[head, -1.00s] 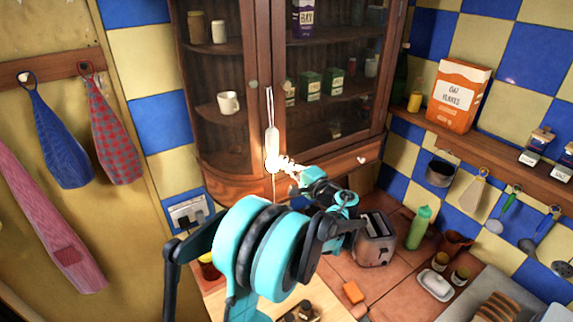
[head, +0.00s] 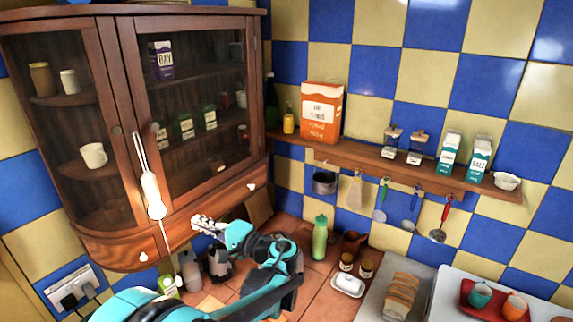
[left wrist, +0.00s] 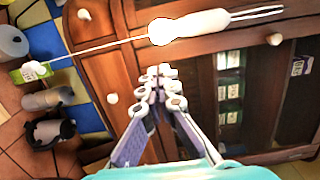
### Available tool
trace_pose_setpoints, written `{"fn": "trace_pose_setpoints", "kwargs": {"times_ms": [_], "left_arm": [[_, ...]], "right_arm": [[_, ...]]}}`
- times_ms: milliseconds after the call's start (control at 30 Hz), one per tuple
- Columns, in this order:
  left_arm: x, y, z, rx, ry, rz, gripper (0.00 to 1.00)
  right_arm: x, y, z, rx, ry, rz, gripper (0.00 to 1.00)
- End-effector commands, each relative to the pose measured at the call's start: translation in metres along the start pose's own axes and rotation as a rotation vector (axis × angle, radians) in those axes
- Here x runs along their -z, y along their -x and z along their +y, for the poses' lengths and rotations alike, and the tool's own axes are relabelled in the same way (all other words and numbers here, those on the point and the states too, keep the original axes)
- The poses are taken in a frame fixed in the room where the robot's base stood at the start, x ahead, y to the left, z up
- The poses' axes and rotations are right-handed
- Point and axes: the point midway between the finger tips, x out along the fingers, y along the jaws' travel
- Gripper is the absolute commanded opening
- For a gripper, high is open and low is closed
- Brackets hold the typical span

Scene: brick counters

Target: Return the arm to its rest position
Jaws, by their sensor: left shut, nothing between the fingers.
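My left gripper (head: 203,224) is shut and empty in front of the lower part of the wooden cabinet (head: 195,207). Its closed fingers (left wrist: 160,80) show in the middle of the left wrist view, apart from the cabinet. My left arm (head: 235,285) comes in from the bottom left and bends over the tiled counter. My right gripper is not in view.
A green bottle (head: 320,238), a butter dish (head: 347,285) and a bread tray (head: 395,300) stand on the counter right of my arm. A grey bottle (head: 190,270) stands near the gripper. A shelf (head: 400,165) with hanging utensils runs along the wall.

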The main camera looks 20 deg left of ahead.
Motion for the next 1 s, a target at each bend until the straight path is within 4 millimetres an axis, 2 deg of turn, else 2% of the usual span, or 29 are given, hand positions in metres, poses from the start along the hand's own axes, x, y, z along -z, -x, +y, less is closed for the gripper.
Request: {"fn": "trace_pose_setpoints", "kwargs": {"times_ms": [67, 167, 267, 367, 400, 500, 600, 700, 833, 900, 1000], "left_arm": [[-0.001, 0.000, 0.003, -0.009, 0.001, 0.002, 0.00], [-0.009, 0.002, 0.026, -0.076, 0.013, 0.020, 0.00], [-0.024, 0.011, 0.073, -0.225, 0.043, 0.062, 0.00], [-0.045, 0.034, 0.139, -0.434, 0.099, 0.121, 0.00], [-0.053, 0.046, 0.166, -0.523, 0.127, 0.145, 0.00], [-0.072, 0.085, 0.228, -0.739, 0.209, 0.203, 0.00], [-0.090, 0.131, 0.286, -0.950, 0.306, 0.254, 0.00], [-0.104, 0.177, 0.332, -1.139, 0.409, 0.294, 0.00], [-0.116, 0.223, 0.370, -1.323, 0.525, 0.326, 0.00], [-0.119, 0.239, 0.380, -1.389, 0.570, 0.334, 0.00], [-0.122, 0.253, 0.386, -1.443, 0.608, 0.340, 0.00]], "right_arm": [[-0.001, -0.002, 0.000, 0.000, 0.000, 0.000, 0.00], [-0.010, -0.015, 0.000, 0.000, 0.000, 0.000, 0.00], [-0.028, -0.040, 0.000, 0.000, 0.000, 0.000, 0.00], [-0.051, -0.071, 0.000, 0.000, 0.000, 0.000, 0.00], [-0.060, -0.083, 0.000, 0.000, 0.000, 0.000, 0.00], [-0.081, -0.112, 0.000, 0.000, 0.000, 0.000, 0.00], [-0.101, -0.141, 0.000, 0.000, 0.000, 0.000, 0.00], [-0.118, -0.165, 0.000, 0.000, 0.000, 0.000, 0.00], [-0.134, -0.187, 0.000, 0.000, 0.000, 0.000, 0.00], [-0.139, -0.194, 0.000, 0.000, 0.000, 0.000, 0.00], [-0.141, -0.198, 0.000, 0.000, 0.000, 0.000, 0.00]]}}
